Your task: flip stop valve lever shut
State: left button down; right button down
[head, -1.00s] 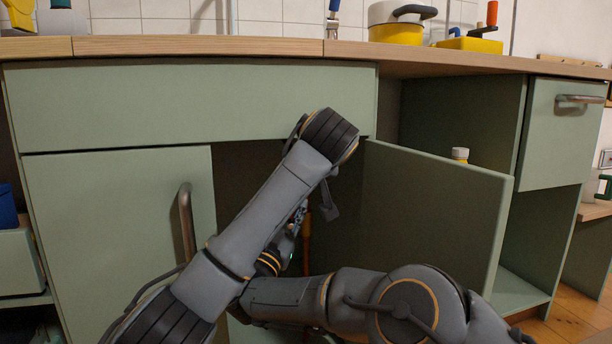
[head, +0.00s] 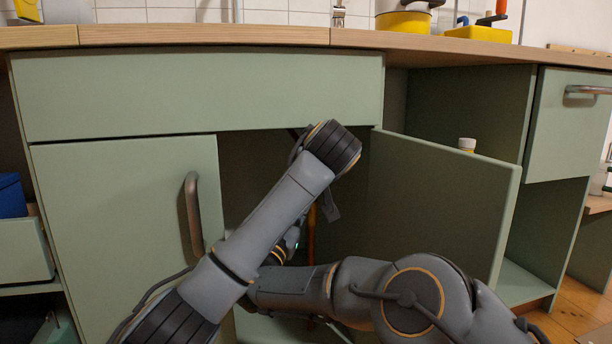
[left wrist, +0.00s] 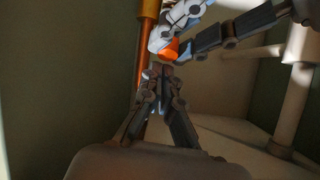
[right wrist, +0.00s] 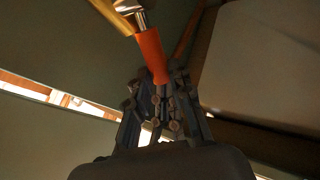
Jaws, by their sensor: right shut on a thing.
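The stop valve's orange lever (right wrist: 152,55) sticks out from a metal valve body (right wrist: 122,12) in the right wrist view. My right gripper (right wrist: 160,86) is shut on the free end of this lever. In the left wrist view the orange lever (left wrist: 171,49) shows between the fingers of my right gripper (left wrist: 188,32), beside a copper pipe (left wrist: 146,50). My left gripper (left wrist: 160,72) is just below it, fingertips together and empty, apart from the lever. In the head view both grippers are mostly hidden by my arms inside the dark cabinet.
The cabinet's right door (head: 440,210) stands open; the left door (head: 120,240) with a metal handle (head: 193,213) is closed. A drawer front (head: 200,95) and worktop (head: 220,35) lie above the opening. A pale pipe (left wrist: 295,95) stands right in the left wrist view.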

pick_arm(q)
jog(key=shift+s+d+f, duration=0.1)
jog(key=shift+s+f, duration=0.1)
jog(key=shift+f, duration=0.4)
pick_arm(e)
jog(key=shift+r, duration=0.15)
jog(key=c, duration=1.3)
grip_release()
jog(key=shift+o, duration=0.6)
pick_arm(q)
jog(key=shift+w+r, duration=0.1)
pick_arm(e)
jog(key=shift+a, duration=0.1)
